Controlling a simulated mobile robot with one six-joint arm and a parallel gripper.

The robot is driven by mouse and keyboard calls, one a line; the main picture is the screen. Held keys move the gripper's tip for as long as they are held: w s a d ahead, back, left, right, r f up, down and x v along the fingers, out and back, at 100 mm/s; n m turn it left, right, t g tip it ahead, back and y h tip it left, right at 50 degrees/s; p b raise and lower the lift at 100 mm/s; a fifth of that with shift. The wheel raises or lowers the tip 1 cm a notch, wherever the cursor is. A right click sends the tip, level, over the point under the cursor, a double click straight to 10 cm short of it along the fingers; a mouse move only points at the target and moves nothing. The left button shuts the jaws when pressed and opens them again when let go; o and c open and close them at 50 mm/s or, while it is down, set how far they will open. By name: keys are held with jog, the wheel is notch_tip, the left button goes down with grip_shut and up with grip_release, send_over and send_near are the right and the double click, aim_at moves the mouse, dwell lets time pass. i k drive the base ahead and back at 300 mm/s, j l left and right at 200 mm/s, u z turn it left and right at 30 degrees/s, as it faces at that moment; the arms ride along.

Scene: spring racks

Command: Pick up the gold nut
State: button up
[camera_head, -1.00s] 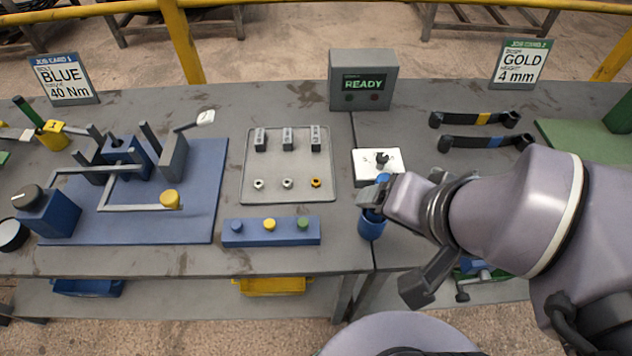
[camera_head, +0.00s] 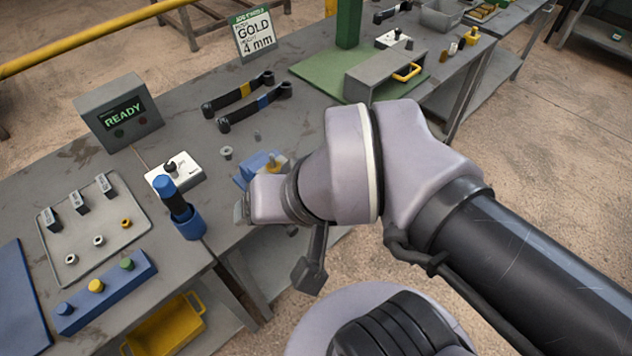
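The gold nut (camera_head: 126,223) lies in the shallow grey tray (camera_head: 68,270) at the left, at the right end of a row with two silver nuts (camera_head: 98,240). My gripper (camera_head: 241,208) is at the left end of my arm, to the right of the tray and of a blue-handled tool in a blue cup, and apart from the gold nut. My gripper is seen from behind and side-on. Its fingers are small and partly hidden by the wrist, so its opening does not show. No thing is visible in it.
The blue cup (camera_head: 190,225) with its upright tool (camera_head: 170,195) stands between tray and gripper. A blue block with coloured buttons (camera_head: 97,286) lies in front of the tray. A READY box (camera_head: 120,112) stands behind. A blue fixture (camera_head: 258,165) is partly hidden behind my gripper.

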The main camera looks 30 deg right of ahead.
aim_at(126, 223)
jog(key=k+l, duration=0.1)
jog(key=i+j+u, duration=0.3)
jog(key=j, duration=0.25)
jog(key=i+j+u, duration=0.3)
jog(key=j, duration=0.2)
jog(key=i+j+u, duration=0.35)
jog(key=k+j, duration=0.1)
